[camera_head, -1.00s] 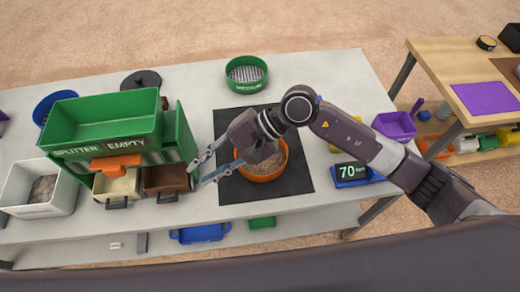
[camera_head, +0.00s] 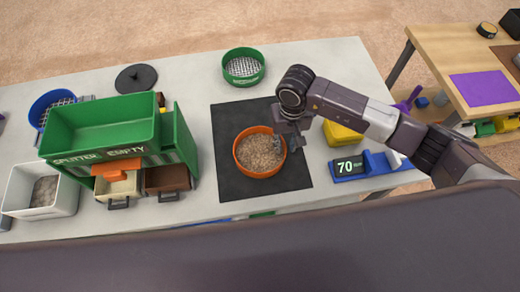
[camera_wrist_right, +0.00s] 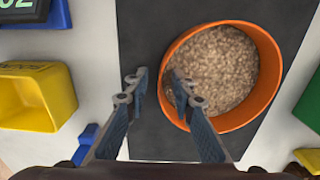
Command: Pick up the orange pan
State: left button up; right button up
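The orange pan (camera_head: 259,151), round and filled with brown grain-like material, sits on a black mat (camera_head: 234,187) on the white table. My right gripper (camera_head: 292,143) is at the pan's right rim in the head view. In the right wrist view the pan (camera_wrist_right: 262,118) is at the right, and the open right gripper (camera_wrist_right: 160,85) has one finger over the pan's near rim and the other outside it, above the mat. The fingers are apart, and I cannot tell that they touch the wall. My left gripper is not in view.
A green splitter (camera_head: 105,130) with brown and cream drawers stands left of the mat. A green sieve (camera_head: 243,67) is behind. A blue scale (camera_head: 362,166) reading 70 and a yellow container (camera_head: 342,133) are at the right.

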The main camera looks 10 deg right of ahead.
jog(key=shift+w+f, duration=0.1)
jog(key=shift+f, duration=0.5)
jog(key=shift+w+f, duration=0.15)
jog(key=shift+f, duration=0.35)
jog(key=shift+c, duration=0.2)
grip_shut()
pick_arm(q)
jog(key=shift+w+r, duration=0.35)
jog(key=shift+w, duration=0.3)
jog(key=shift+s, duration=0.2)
